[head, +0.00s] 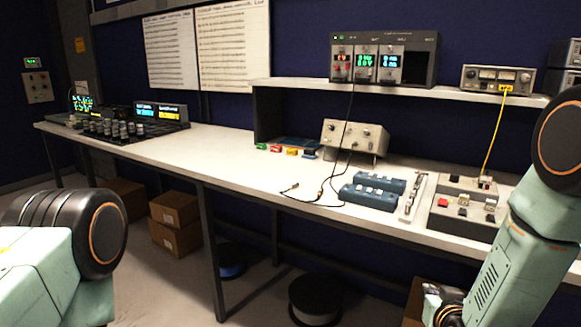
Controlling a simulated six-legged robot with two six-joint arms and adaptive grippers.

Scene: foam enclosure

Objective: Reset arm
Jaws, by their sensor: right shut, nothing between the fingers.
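My right arm comes in from the right edge and bends down in front of the bench. My right gripper (436,297) is at the bottom right, below the bench's front edge, partly cut off by the frame's bottom. It is shut and empty, apart from any object. My left arm fills the lower left corner. Its gripper is out of the frame.
A long white bench (235,165) crosses the view. On it are a control console (130,125), blue blocks (372,190) and a switch box (465,207). A shelf (400,92) holds instruments.

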